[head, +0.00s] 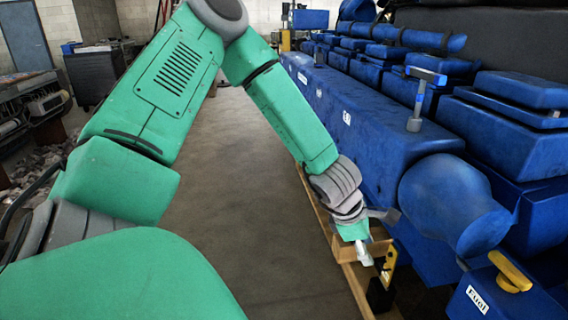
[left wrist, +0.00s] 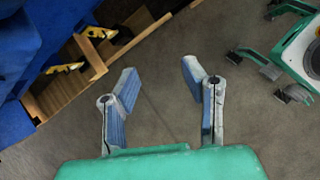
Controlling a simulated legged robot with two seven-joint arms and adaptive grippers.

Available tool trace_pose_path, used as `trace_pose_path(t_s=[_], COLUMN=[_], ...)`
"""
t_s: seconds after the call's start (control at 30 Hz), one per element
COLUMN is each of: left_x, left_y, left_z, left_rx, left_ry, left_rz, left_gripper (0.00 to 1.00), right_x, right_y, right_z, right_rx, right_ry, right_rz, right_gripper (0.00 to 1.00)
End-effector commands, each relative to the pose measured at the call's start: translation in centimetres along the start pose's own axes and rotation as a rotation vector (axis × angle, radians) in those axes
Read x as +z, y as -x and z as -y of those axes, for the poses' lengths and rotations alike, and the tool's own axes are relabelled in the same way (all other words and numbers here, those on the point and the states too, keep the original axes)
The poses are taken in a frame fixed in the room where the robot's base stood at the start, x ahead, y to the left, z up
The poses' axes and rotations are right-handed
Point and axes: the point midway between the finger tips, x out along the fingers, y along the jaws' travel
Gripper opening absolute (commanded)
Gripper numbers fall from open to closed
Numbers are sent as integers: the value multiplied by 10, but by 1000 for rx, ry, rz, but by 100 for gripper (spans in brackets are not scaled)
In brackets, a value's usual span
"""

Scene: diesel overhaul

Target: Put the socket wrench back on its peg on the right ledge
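A T-shaped tool with a blue bar and grey shaft (head: 419,97) stands upright on top of the long blue engine casing in the head view; it may be the socket wrench, but I cannot be sure. Its peg cannot be made out. My left gripper (head: 363,254) is low beside the engine, over the wooden ledge (head: 346,268), well below and left of that tool. In the left wrist view the left gripper (left wrist: 160,80) has its two fingers spread, with only floor between them. My right gripper cannot be identified in either view.
Yellow-and-black items (left wrist: 66,67) sit along the wooden ledge. A blue box marked "Fuel" (head: 487,301) with a yellow handle (head: 510,270) is at lower right. The blue engine (head: 330,105) fills the right side.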

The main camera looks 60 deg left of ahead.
Motion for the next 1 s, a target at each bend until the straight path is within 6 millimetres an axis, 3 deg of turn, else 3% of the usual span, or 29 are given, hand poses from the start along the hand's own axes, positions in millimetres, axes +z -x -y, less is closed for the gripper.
trace_pose_path(t_s=[0.03, 0.2, 0.3, 0.43, 0.6, 1.0], left_x=[-32, -115, -148, -175, -189, -192], left_y=[-21, -57, -66, -66, -63, -68], left_z=[31, 112, 159, 211, 244, 248], left_rx=[-26, -188, -318, -451, -523, -527], left_ry=[-270, -1179, -1649, -2085, -2333, -2355], left_rz=[-117, -304, -282, -163, -39, -23], left_gripper=[39, 39, 39, 39, 39, 39], right_x=[0, 0, 0, 0, 0, 0], right_y=[0, 0, 0, 0, 0, -6], right_z=[0, 0, 0, 0, 0, 0], right_rx=[0, 0, 0, 0, 0, 0], right_ry=[0, 0, 0, 0, 0, 0], right_rz=[0, 0, 0, 0, 0, 0], right_gripper=[66, 66, 66, 66, 66, 66])
